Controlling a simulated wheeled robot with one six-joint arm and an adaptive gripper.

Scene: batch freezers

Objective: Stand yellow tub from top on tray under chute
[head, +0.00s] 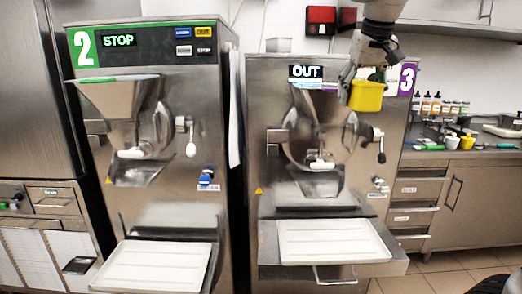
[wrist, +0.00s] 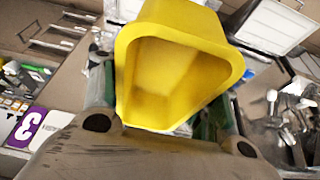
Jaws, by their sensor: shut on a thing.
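The yellow tub (head: 366,96) is in my gripper (head: 350,82), held in the air in front of the upper right part of machine 3. In the wrist view the tub (wrist: 170,80) fills the middle, its open mouth facing the camera and its inside empty. My gripper is shut on the tub, with fingers on both its sides. Machine 3 (head: 262,100) shows OUT on its display. Its chute (head: 318,182) is at the middle of its front. The white tray (head: 335,241) below the chute is empty.
Machine 2 (head: 222,120) stands at the left, showing STOP, with its own empty white tray (head: 155,266). Handles and a lever (head: 381,150) stick out of machine 3's front. A counter with bottles and a small yellow cup (head: 467,142) is at the right.

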